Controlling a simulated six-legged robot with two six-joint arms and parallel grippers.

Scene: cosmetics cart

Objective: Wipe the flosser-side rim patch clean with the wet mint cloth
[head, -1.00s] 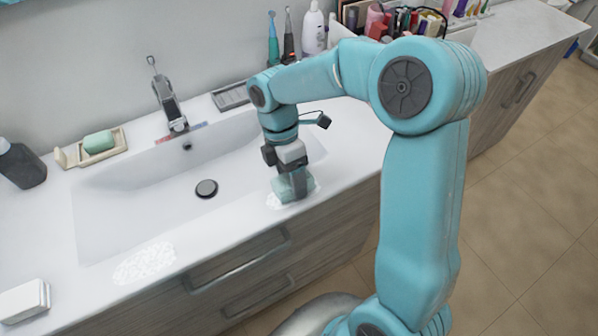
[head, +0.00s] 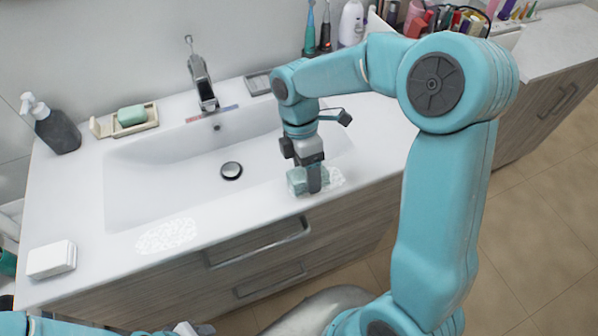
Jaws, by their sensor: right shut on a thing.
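My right gripper (head: 314,183) points down at the front rim of the white sink, shut on the folded mint cloth (head: 297,180). The cloth is at the rim surface, over or beside the left part of the right-hand white speckled patch (head: 337,178). The patch shows to the right of the gripper; whatever lies under the cloth is hidden. A second white speckled patch (head: 166,235) lies on the front rim further left. Part of my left gripper (head: 193,328) shows at the bottom edge, its jaws not clear.
The sink basin (head: 150,185) has a drain plug (head: 231,171) and a faucet (head: 202,85). A green soap on a dish (head: 132,116), a dark pump bottle (head: 55,127) and a white box (head: 51,259) stand left. Upright toothbrush-like items (head: 325,28) and a white bottle (head: 351,22) stand behind.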

